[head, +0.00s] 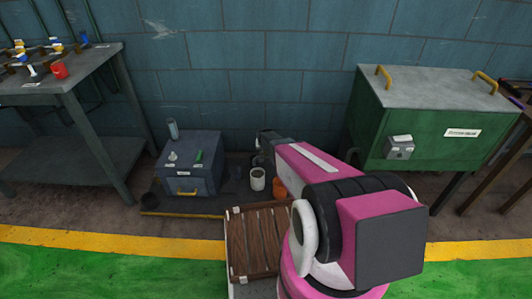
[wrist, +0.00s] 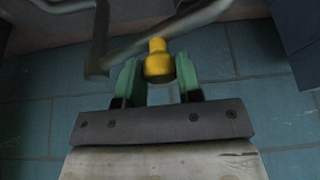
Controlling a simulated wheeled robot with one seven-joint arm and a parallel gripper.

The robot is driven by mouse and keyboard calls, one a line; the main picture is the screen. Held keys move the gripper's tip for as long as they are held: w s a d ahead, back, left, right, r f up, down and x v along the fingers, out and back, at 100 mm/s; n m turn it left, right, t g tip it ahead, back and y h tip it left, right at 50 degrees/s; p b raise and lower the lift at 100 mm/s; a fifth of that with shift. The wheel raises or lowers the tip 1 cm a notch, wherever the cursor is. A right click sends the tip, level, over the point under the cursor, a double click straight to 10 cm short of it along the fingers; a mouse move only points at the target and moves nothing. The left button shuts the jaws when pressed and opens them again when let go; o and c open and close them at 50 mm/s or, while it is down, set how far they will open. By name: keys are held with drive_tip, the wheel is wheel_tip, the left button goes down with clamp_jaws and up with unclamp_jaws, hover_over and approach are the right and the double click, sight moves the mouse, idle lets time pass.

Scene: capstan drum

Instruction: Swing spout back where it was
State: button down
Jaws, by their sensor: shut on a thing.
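In the wrist view my gripper (wrist: 158,75) has its two green fingers on either side of a yellow knob (wrist: 158,62) and is shut on it. A bent grey pipe (wrist: 150,40), which looks like the spout, runs behind the knob. A thicker upright piece (wrist: 99,40) of it stands to the left. How the knob joins the pipe is hard to tell. In the head view my gripper is mostly hidden by my arm, low near the back wall, and the spout cannot be made out there.
A blue-grey box (head: 188,165) with small items on top stands left of my arm. A white cup (head: 257,179) and an orange pot (head: 279,188) stand close by. A green cabinet (head: 430,118) is right, a metal table (head: 62,95) left, and a wooden crate (head: 232,255) in front.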

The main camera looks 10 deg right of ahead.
drive_tip(key=w+m+g+h, duration=0.1)
drive_tip(key=w+m+h, duration=0.2)
drive_tip(key=w+m, duration=0.6)
drive_tip(key=shift+d+m+g, duration=0.4)
drive_tip(key=shift+d, duration=0.05)
drive_tip(key=shift+w, duration=0.15)
drive_tip(key=c, duration=0.8)
unclamp_jaws()
drive_tip(key=v, duration=1)
drive_tip(key=shift+a+r, duration=0.15)
drive_tip(key=shift+r, duration=0.2)
